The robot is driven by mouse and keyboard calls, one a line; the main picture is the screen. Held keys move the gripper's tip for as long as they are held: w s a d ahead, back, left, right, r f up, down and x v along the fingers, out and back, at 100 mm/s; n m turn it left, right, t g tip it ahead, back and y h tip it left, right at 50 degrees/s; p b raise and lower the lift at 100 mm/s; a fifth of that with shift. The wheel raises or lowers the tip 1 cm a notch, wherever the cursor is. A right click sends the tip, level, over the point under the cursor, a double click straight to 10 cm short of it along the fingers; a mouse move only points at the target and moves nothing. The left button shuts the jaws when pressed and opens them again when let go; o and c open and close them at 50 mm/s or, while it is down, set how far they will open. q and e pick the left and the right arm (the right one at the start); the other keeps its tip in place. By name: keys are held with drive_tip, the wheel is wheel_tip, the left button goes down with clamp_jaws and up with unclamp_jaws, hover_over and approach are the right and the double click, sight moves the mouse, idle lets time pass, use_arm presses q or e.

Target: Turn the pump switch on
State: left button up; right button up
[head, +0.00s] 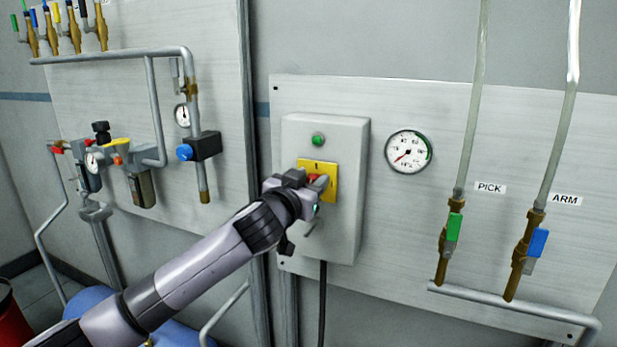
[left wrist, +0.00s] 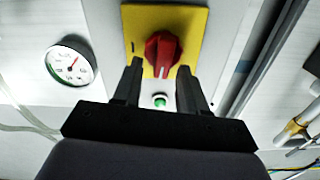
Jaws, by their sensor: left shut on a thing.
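The pump switch is a red rotary knob (head: 319,181) on a yellow plate (head: 331,187), on the front of a grey box (head: 347,225). The wrist view shows the red knob (left wrist: 163,52) and yellow plate (left wrist: 195,22) close ahead. My left gripper (head: 312,182) is at the plate, its fingers (left wrist: 160,72) on either side of the knob and shut on it. The gripper partly hides the knob in the head view. A green lamp (head: 318,140) sits above the plate. My right gripper is not in view.
A round gauge (head: 409,151) is right of the box. Farther right are the PICK valve with a green handle (head: 454,227) and the ARM valve with a blue handle (head: 538,242). Pipework with a blue knob (head: 185,152) is at left. A black cable (head: 322,300) hangs below the box.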

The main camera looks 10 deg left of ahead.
use_arm(q)
drive_tip(key=m+p, duration=0.1)
drive_tip(key=m, duration=0.1)
drive_tip(key=m+p, duration=0.1)
drive_tip(key=m, duration=0.1)
drive_tip(key=shift+s+d, duration=0.1)
drive_tip(key=shift+d, duration=0.25)
drive_tip(key=shift+d+f+m+p, duration=0.15)
drive_tip(key=shift+f+m+p, duration=0.25)
drive_tip(key=shift+m, duration=1.65)
drive_tip(key=shift+d+f+m+p, duration=0.2)
drive_tip(key=shift+m+p, duration=0.4)
drive_tip(key=shift+m, duration=1.4)
drive_tip(key=shift+d+f+m+p, duration=0.1)
drive_tip(key=shift+f+m+p, duration=0.35)
drive_tip(key=shift+m, duration=1.6)
drive_tip(key=shift+s, duration=0.1)
drive_tip(key=o, duration=1.1)
drive_tip(key=shift+c, duration=0.2)
drive_tip(key=s+a, duration=0.1)
drive_tip(key=s, duration=0.6)
drive_tip(key=shift+a+b, duration=0.2)
drive_tip(key=shift+b, duration=0.15)
